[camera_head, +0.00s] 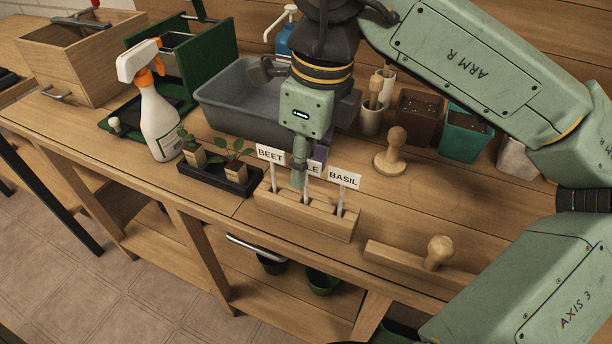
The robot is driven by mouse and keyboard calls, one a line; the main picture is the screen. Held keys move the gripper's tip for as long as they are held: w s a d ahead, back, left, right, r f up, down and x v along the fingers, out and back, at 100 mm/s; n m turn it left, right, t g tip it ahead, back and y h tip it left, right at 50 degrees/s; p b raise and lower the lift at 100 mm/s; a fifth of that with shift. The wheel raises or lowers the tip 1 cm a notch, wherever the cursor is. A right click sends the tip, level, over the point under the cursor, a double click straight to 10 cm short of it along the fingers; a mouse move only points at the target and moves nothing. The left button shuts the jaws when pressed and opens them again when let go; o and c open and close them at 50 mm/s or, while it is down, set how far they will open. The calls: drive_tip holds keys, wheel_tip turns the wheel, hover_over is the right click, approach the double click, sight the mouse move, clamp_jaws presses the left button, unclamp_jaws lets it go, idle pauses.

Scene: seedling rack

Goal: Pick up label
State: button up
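Three white labels on thin stakes stand upright in a wooden block (300,217). The left one is the BEET label (270,155) and the right one is the BASIL label (345,179). The middle label (316,169) is partly hidden by my gripper, and only "LE" can be read. My gripper (299,180) points down between the BEET label and the middle label, close to the middle one. Its fingers are seen edge-on, so I cannot tell whether they are open, or touch a label.
A black tray with seedlings (212,182) lies left of the block, with a spray bottle (157,120) behind it. A grey tub (225,98) stands behind. Wooden tools (395,152) and pots (468,133) are right. Bare bench lies between the block and the right-hand tools.

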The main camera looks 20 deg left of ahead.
drive_tip(key=shift+c, duration=0.5)
clamp_jaws()
